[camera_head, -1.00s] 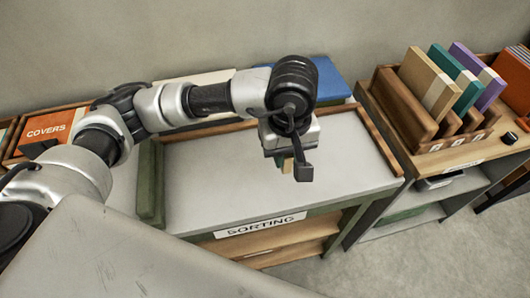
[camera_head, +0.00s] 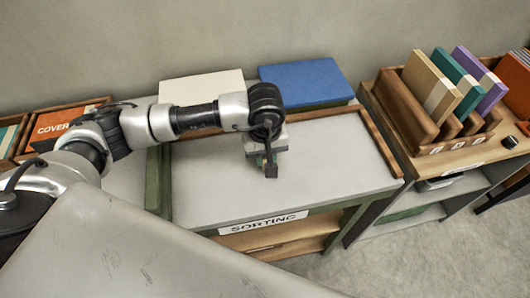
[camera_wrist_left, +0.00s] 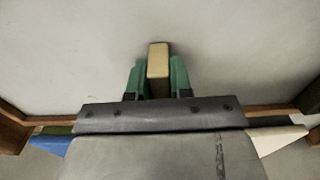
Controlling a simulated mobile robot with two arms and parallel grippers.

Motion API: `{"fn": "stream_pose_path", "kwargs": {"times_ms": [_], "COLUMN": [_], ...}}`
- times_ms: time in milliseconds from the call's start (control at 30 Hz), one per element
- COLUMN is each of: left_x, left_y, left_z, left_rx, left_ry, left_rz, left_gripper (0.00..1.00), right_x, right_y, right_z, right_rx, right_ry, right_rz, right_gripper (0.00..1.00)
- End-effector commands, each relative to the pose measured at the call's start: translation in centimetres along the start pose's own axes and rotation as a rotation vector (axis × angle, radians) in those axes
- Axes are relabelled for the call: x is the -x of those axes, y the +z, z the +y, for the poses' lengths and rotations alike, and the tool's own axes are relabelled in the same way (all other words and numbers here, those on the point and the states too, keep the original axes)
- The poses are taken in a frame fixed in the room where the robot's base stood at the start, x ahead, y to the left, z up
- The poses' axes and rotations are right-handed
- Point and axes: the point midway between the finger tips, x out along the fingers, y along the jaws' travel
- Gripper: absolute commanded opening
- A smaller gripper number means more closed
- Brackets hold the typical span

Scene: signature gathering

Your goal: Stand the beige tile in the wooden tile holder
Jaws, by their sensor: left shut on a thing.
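My left gripper (camera_head: 270,170) hangs over the grey sorting table, pointing down. In the left wrist view its green fingers (camera_wrist_left: 159,78) are shut on a narrow beige tile (camera_wrist_left: 158,62), seen nearly end-on between them. The tile is hidden behind the gripper in the head view. I cannot tell whether the tile touches the tabletop. The wooden tile holder (camera_head: 403,104) stands on the shelf unit to the right, well apart from my gripper. Upright tan (camera_head: 425,75), teal (camera_head: 444,65) and purple (camera_head: 466,62) pieces stand in it. My right gripper is not in view.
The sorting table (camera_head: 330,165) has a raised wooden rim and a bare top. A blue box (camera_head: 300,85) and a cream box (camera_head: 200,88) lie behind it. An orange covers box (camera_head: 65,122) is at left. A black knob (camera_head: 510,142) sits right of the holder.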

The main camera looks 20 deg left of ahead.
Motion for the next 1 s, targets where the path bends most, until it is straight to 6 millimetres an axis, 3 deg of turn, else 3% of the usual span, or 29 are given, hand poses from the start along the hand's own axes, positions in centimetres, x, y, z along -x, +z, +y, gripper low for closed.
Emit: {"fn": "stream_pose_path", "kwargs": {"times_ms": [200, 233, 367, 767, 1000], "left_x": [-0.5, -0.3, -0.2, 0.4, 4.9], "left_y": [0.0, 0.0, 0.0, 0.0, -0.1], "left_z": [0.0, 0.0, 0.0, 0.0, 0.1], "left_rx": [0.000, 0.000, 0.000, 0.000, -0.001], "left_ry": [0.000, 0.000, 0.000, 0.001, 0.005], "left_rz": [0.000, -0.001, -0.001, 0.000, 0.005], "left_gripper": [0.00, 0.25, 0.45, 0.46, 0.46], "right_x": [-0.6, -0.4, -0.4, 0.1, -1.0], "right_y": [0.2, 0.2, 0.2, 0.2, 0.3], "right_z": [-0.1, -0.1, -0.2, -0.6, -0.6], "right_rx": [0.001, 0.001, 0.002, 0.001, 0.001], "right_ry": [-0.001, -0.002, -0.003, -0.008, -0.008], "right_rz": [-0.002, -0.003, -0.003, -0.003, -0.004], "right_gripper": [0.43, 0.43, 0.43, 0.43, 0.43]}}
